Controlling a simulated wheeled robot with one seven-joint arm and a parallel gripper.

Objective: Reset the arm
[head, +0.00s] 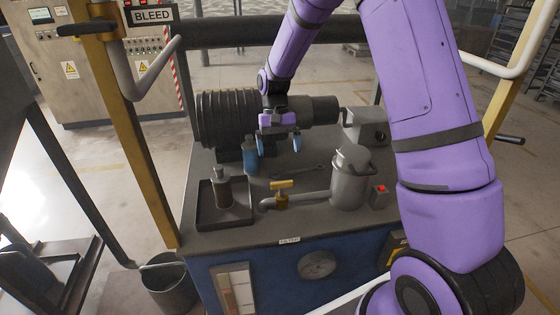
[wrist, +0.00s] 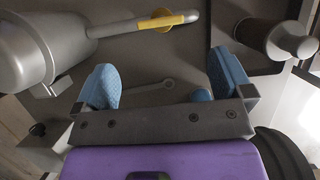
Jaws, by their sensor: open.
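My gripper (head: 278,145) is open and empty, pointing down above the machine's dark bench top (head: 290,225). Its two blue finger pads stand wide apart in the wrist view (wrist: 165,80). In that view a grey wrench (wrist: 155,87) lies on the bench top, seen between the fingers. A small blue object (wrist: 202,95) shows near the right-hand finger, partly hidden by the gripper body. In the head view a blue cylinder (head: 250,159) stands on the bench just left of the gripper.
A grey canister (head: 350,180) with a yellow-handled valve (head: 282,186) stands in front of the gripper. A tray (head: 208,216) holding a dark cylinder (head: 222,190) is at left. A ribbed motor (head: 228,117) is behind. Yellow posts (head: 128,150) and a bucket (head: 168,288) flank the bench.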

